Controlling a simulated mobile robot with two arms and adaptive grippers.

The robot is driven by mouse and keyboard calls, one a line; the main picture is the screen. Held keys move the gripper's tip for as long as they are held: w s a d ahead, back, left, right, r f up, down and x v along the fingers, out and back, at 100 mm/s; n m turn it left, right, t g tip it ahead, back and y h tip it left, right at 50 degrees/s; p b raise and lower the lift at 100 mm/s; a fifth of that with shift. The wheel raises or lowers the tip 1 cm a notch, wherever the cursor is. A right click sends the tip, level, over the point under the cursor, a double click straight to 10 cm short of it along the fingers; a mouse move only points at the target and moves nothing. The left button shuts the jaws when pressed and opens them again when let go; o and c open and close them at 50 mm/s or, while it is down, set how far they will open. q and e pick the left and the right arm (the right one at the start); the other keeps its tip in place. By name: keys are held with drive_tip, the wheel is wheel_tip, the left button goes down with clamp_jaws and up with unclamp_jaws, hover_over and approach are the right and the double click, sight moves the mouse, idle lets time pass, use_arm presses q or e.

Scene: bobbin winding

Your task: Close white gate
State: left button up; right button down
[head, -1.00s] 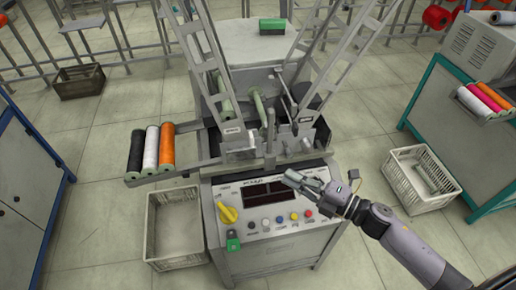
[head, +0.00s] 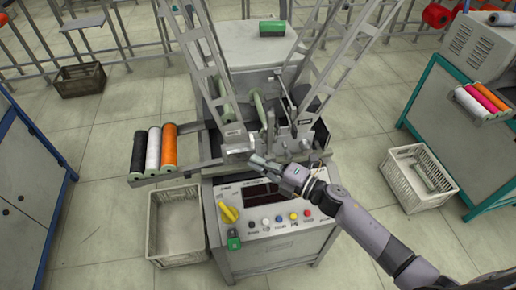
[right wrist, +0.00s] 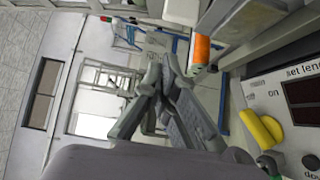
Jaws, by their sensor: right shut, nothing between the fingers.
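The grey winding machine (head: 272,241) stands in the middle of the head view, with two tall slotted frames rising from it. A pale block with a small label (head: 236,141) sits at the foot of the left frame; I cannot tell for sure whether it is the white gate. My right gripper (head: 256,160) is shut and empty, just right of and below this block, above the panel's top edge. I cannot tell whether it touches. Its closed fingers also show in the right wrist view (right wrist: 160,85). My left gripper is out of view.
The panel has a yellow knob (head: 229,213) and several buttons; my right arm crosses above its right side. Black, white and orange spools (head: 154,150) lie on a side rack to the left. Crates stand on the floor left (head: 152,232) and right (head: 398,178).

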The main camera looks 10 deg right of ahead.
sight(252, 143)
drive_tip(key=w, duration=0.3)
drive_tip(key=shift+w+d, duration=0.15)
drive_tip(key=shift+w, duration=0.1)
drive_tip(key=shift+w+f+b, duration=0.1)
drive_tip(key=shift+w+b, duration=0.35)
drive_tip(key=shift+w, duration=1)
drive_tip(key=shift+d, duration=0.1)
drive_tip(key=shift+s, duration=0.15)
